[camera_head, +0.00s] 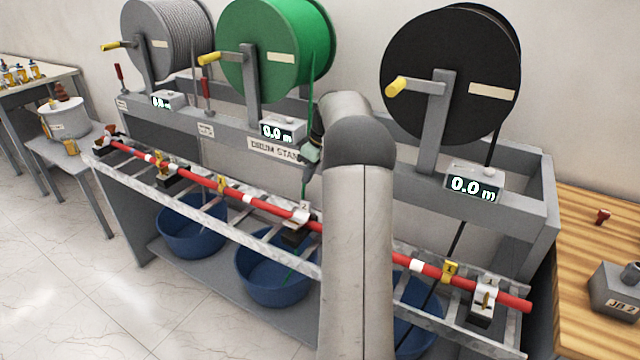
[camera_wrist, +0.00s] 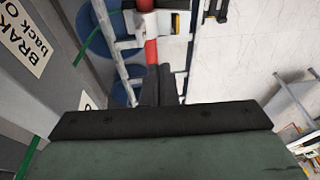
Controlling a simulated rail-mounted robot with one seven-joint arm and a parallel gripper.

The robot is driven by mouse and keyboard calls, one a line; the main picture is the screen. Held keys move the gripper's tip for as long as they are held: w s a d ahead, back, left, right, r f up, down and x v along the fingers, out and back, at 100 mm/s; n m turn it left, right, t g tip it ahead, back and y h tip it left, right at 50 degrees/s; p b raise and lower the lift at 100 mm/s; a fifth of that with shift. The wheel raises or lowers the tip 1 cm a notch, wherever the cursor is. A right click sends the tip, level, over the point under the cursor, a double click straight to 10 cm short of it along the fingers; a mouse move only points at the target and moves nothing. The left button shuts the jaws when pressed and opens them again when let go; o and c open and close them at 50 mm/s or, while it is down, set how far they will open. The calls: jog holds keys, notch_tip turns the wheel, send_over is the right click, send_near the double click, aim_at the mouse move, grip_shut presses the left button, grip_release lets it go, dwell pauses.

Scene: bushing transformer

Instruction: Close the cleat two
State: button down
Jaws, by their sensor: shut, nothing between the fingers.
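A long red cable (camera_head: 235,190) lies along a metal ladder tray (camera_head: 220,218), held at several cleats. One pale cleat (camera_head: 299,214) is just left of my arm; another pale cleat (camera_head: 485,291) is near the right end. A dark-based cleat (camera_head: 172,174) is farther left. I cannot read which is number two, nor tell which are closed. In the wrist view, my gripper (camera_wrist: 161,72) is shut and empty, its dark fingers over the red cable (camera_wrist: 151,50). A cleat (camera_wrist: 150,20) shows beyond them at the top edge. In the head view my arm hides part of the cable.
Behind the tray stands the drum stand with a grey drum (camera_head: 168,38), a green drum (camera_head: 275,50) and a black drum (camera_head: 450,75). Blue tubs (camera_head: 272,270) sit below the tray. A wooden bench (camera_head: 590,240) is at right. The floor at front left is clear.

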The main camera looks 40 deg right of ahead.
jog(key=p, duration=0.2)
send_near(294, 219)
jog(key=x, duration=0.5)
jog(key=shift+w+d, duration=0.35)
jog(key=shift+a+f, duration=0.2)
jog(key=shift+f, duration=0.5)
jog(key=shift+s+a+f+b, duration=0.1)
jog(key=shift+a+f+b, duration=0.1)
jog(key=shift+f+b, duration=0.45)
jog(key=shift+a+r, duration=0.1)
jog(key=shift+r, duration=0.25)
jog(key=shift+r, duration=0.1)
